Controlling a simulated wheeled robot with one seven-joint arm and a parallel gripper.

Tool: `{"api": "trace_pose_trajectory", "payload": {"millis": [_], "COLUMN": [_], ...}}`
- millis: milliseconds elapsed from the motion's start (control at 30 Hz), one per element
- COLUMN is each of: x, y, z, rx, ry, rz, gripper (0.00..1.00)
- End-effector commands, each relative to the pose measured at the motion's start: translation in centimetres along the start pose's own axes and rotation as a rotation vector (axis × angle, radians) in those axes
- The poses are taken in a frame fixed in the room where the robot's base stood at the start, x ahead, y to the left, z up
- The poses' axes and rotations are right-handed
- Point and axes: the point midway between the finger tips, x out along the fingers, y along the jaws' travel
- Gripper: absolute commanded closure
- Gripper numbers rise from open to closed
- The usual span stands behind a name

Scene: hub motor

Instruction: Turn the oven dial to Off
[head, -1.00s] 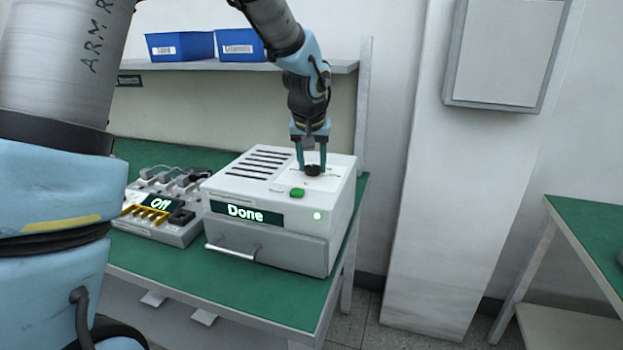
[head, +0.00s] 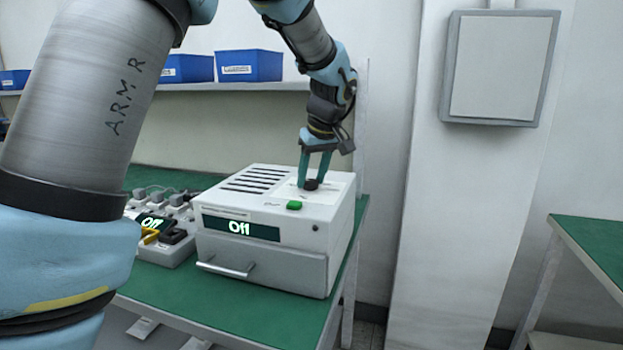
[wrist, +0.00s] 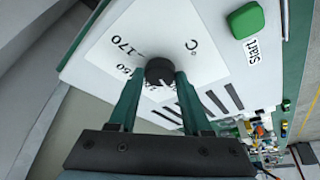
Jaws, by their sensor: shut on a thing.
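The oven is a white box (head: 318,238) on the green bench, with a dark display (head: 241,227) that reads "Off". Its small black dial (head: 311,184) is on the top face, and it also shows in the wrist view (wrist: 159,71) on a white scale plate. My gripper (head: 312,178) points down from above with its two green fingers shut on the dial, one on each side. In the wrist view "170" and a °C mark show on the scale.
A green Start button (head: 294,205) sits near the dial; in the wrist view it is at the upper right (wrist: 246,19). The drawer with its handle (head: 226,270) is shut. A device with plugs (head: 165,240) stands left of the oven. Blue bins (head: 249,66) stand on the shelf behind.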

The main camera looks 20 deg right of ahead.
Motion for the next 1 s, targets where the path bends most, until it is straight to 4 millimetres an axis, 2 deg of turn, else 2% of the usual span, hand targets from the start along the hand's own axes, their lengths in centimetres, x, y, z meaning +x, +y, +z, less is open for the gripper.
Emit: {"api": "trace_pose_trajectory", "payload": {"millis": [400,433,667,1000], "x": [0.0,0.0,0.01,-0.39], "y": [0.03,0.03,0.01,0.06], "z": [-0.03,-0.03,-0.02,-0.02], "rx": [-0.007,-0.007,-0.006,-0.005], "ry": [0.0,0.0,0.0,0.001], "rz": [-0.001,-0.001,-0.002,0.0], "gripper": [1.0,0.48,0.22,0.21]}}
